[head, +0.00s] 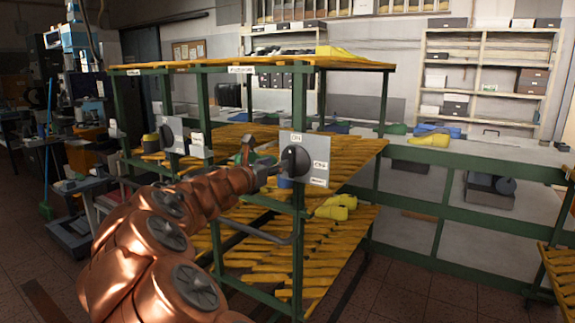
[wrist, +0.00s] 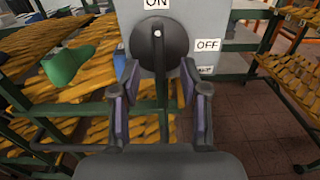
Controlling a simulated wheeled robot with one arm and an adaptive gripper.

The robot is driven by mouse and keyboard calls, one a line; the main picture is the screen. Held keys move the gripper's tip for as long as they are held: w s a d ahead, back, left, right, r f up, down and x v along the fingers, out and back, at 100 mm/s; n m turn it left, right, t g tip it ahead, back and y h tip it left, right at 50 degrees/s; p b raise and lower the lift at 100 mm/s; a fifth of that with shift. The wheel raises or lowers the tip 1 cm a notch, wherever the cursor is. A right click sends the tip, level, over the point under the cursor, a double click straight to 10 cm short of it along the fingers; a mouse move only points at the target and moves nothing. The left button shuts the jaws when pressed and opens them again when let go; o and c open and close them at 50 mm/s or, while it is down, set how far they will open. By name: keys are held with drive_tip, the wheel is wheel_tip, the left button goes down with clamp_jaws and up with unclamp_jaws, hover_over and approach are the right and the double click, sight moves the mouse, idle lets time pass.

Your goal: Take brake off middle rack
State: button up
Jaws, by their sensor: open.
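The brake is a round black knob (head: 294,159) on a grey plate (head: 319,150) fixed to the post of the middle rack (head: 299,95). In the wrist view the knob (wrist: 175,45) fills the top middle. Its white dot is at the top, towards the ON label (wrist: 157,3); the OFF label (wrist: 208,45) is to its right. My gripper (wrist: 160,88) is open, its two fingers apart just below and in front of the knob. The knob's lower part lies between the fingertips in the picture; I cannot tell whether they touch it. In the head view my gripper (head: 262,167) is at the plate's left.
Another grey plate with a dark knob (head: 168,135) is on the rack's left post. Yellow lasts (head: 338,205) and a green last (wrist: 70,65) lie on the slatted shelves. A long bench (head: 480,155) runs behind.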

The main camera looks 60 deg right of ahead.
sight(290, 156)
drive_tip(key=shift+w+d, duration=0.15)
drive_tip(key=shift+d, duration=1.8)
drive_tip(key=shift+w+d, duration=0.1)
drive_tip(key=shift+d, duration=1.85)
clamp_jaws()
